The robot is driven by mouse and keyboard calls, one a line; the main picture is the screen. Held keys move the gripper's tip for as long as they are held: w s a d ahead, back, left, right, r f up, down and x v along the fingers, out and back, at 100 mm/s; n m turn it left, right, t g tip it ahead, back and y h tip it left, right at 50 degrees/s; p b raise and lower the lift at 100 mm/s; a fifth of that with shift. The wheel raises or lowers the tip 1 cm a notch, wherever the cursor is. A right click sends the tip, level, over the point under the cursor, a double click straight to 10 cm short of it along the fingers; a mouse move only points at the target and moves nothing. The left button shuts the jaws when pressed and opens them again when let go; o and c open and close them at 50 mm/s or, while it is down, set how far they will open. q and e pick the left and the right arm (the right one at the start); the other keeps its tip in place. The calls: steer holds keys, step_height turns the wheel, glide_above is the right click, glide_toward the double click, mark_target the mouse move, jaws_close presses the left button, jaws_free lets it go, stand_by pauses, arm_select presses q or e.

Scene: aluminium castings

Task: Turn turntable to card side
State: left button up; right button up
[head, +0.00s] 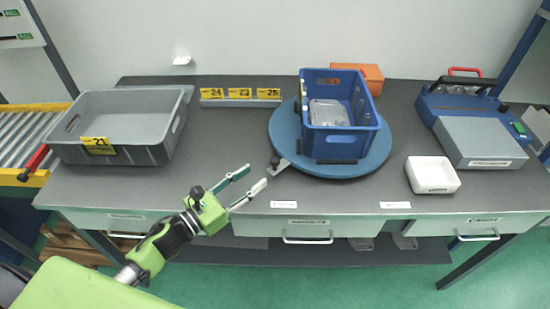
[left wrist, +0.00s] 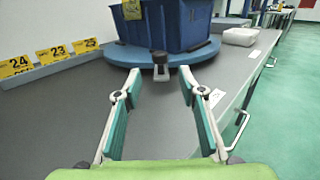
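The blue round turntable (head: 375,158) lies on the grey workbench, with a blue crate (head: 338,146) standing on it. A metallic casting (head: 328,113) shows inside the crate. A small lever with a dark knob (head: 279,164) sticks out at the turntable's front left; it also shows in the left wrist view (left wrist: 160,66). My left gripper (head: 257,180) is open and empty, left of and nearer than the lever, its fingers pointing towards it. In the left wrist view the lever is beyond and between the fingertips (left wrist: 155,85). My right gripper is not in view.
A grey bin (head: 160,155) labelled 21 stands at the left. Yellow number cards (head: 240,94) stand in a rail at the back. A white tray (head: 432,175) and a blue-grey device (head: 480,140) are at the right. An orange box (head: 372,76) is behind the crate.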

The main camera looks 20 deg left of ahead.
mark_target(271, 164)
arm_select(q)
steer(key=p+x, duration=0.1)
steer(key=x, duration=0.3)
steer(key=shift+w+d+r, duration=0.1)
steer(key=shift+w+r, duration=0.05)
steer(key=shift+w, duration=0.05)
steer(key=x, duration=0.3)
steer(key=shift+w+d+p, duration=0.15)
steer(key=shift+w+p, duration=0.2)
steer(key=shift+p, duration=0.05)
steer(key=shift+w+d+f, duration=0.25)
steer(key=shift+w+d, duration=0.05)
steer(key=shift+w, duration=0.25)
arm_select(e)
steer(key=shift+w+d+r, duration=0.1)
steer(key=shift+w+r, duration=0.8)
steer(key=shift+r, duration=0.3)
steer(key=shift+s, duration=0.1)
arm_select(q)
jaws_close()
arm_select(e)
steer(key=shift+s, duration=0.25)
